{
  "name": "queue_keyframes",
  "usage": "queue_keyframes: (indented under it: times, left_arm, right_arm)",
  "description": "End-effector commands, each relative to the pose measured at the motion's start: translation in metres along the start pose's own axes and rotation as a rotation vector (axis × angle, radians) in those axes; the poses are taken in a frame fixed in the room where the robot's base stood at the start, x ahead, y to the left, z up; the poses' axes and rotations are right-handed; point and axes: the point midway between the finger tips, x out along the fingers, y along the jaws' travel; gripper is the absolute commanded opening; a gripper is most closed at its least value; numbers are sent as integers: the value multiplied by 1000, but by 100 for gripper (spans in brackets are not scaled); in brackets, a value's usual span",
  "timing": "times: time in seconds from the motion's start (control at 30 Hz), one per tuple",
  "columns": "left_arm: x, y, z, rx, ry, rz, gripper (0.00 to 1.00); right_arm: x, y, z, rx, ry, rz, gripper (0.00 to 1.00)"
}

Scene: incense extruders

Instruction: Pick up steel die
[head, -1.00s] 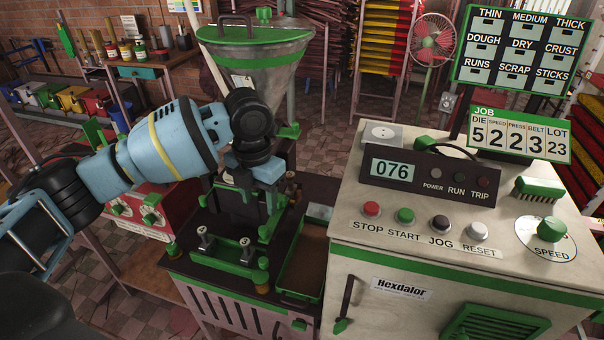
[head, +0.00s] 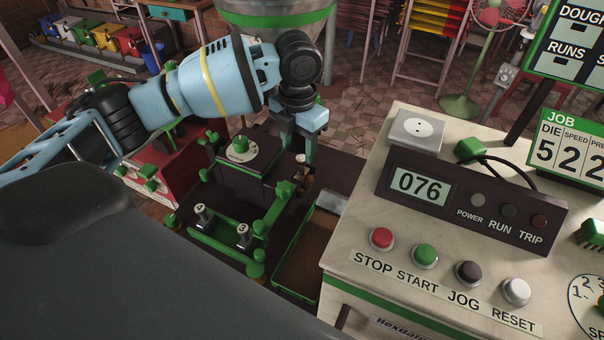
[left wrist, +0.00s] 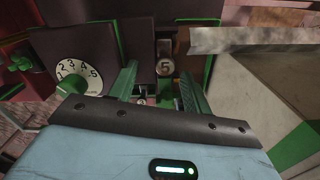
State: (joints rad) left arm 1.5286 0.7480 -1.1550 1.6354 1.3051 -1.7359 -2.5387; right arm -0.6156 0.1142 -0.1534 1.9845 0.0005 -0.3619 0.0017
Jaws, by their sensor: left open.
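A small steel die marked 5 (left wrist: 165,68) shows in the left wrist view, at the edge of the dark extruder block. In the head view a small metal-topped piece (head: 300,158), apparently the same die, stands just below my left gripper. My left gripper (head: 299,146) points down at the right side of the extruder block. In the left wrist view its two green fingers (left wrist: 158,72) are apart, with the die seen beyond and between them. Contact cannot be made out. Two other dies, marked 4 (head: 201,213) and 3 (head: 243,233), stand in the green rack (head: 220,247). My right gripper is not in view.
A numbered dial with a green knob (head: 241,149) tops the extruder block, left of the gripper. A green-edged tray (head: 283,283) lies in front. The white control cabinet (head: 345,235) stands close on the right. A large hopper (head: 270,18) is behind.

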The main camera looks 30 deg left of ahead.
Motion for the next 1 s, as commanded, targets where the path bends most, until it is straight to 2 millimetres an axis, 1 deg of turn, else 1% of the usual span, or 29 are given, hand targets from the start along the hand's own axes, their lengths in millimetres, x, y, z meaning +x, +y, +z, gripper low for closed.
queue_keyframes:
  times: [0.03,0.17,0.27,0.4,0.5,0.6,0.7,0.87,0.9,1.0]
  left_arm:
    - [4,0,0,-1,1,1,49]
    - [6,0,0,-1,-2,1,49]
    - [12,-2,0,0,-1,1,49]
    - [32,-6,1,0,1,1,49]
    - [45,-7,1,-2,0,1,49]
    - [54,-7,1,-1,-1,2,49]
    - [57,-7,1,0,-2,1,49]
    - [57,-7,2,0,-3,1,49]
    - [57,-7,2,0,-3,1,48]
    - [57,-7,2,0,-3,1,35]
  right_arm:
    - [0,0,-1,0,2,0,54]
    - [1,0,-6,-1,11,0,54]
    - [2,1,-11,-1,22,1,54]
    - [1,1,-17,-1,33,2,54]
    - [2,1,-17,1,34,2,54]
    - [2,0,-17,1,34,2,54]
    - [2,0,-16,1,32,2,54]
    - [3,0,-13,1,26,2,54]
    - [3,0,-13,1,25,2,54]
    - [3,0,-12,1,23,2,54]
